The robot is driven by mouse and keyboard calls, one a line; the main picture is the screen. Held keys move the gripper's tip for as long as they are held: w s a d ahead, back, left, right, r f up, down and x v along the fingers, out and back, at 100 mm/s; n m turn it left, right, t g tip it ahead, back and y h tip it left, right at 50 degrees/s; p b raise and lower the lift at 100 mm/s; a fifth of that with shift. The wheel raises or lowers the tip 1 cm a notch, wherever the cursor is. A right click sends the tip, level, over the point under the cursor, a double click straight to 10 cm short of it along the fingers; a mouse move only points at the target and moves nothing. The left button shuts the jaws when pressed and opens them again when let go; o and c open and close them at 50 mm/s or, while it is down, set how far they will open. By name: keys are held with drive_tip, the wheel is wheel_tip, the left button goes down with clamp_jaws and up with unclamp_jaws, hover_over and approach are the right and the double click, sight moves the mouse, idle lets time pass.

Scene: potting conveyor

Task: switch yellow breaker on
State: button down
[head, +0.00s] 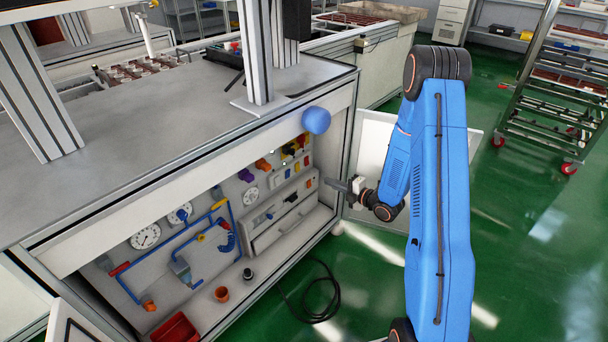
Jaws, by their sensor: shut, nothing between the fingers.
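The panel carries gauges (146,236), blue pipes (204,262), coloured knobs (246,175) and a grey drawer unit (285,218). An open door (372,150) stands behind my gripper. A black cable (322,296) lies on the green floor.

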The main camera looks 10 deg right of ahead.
sight(298, 171)
drive_tip(key=shift+s+a+f+y, duration=0.1)
drive_tip(key=shift+s+f+y, duration=0.1)
drive_tip(key=shift+f+y, duration=0.15)
drive_tip(key=x, duration=1.4)
drive_tip(key=shift+w, duration=0.15)
drive_tip(key=shift+w+a, duration=0.1)
idle(0.3)
drive_tip(key=shift+f, duration=0.1)
